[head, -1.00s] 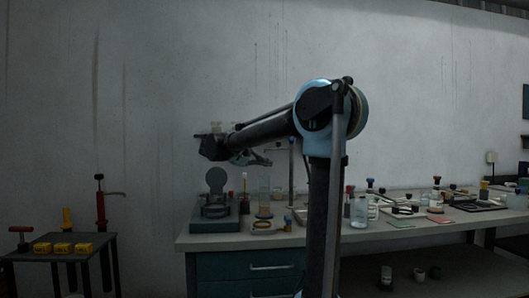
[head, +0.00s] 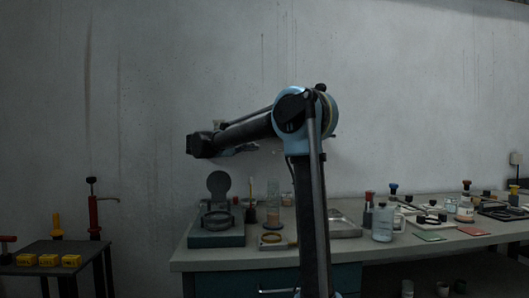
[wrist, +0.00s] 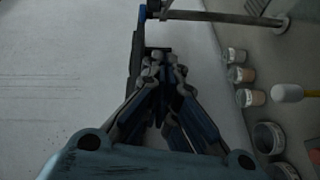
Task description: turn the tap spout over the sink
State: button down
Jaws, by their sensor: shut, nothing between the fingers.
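My gripper (wrist: 162,62) is shut and empty in the wrist view, its fingertips close to a dark upright bar. A thin metal post (wrist: 215,17) with a round base runs along the top of that view, with a blue-tipped fitting (wrist: 142,14) at its end. It may be the tap, but I cannot tell. In the head view my gripper (head: 245,149) is raised above the bench near the wall, partly hidden by my arm. A shallow metal basin (head: 345,228), possibly the sink, sits on the bench right of my arm. The spout is not clear there.
On the bench (head: 235,262) stand a dark round-plated device (head: 217,218), a beaker (head: 273,212), a clear bottle (head: 382,222) and several small items to the right. Small jars (wrist: 243,75) line the wrist view's right side. A side table (head: 50,255) holds yellow boxes.

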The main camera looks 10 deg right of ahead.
jog(key=w+d+f, duration=0.1)
jog(key=d, duration=0.9)
jog(key=shift+d, duration=0.4)
jog(key=shift+f, duration=0.1)
jog(key=shift+a, duration=0.1)
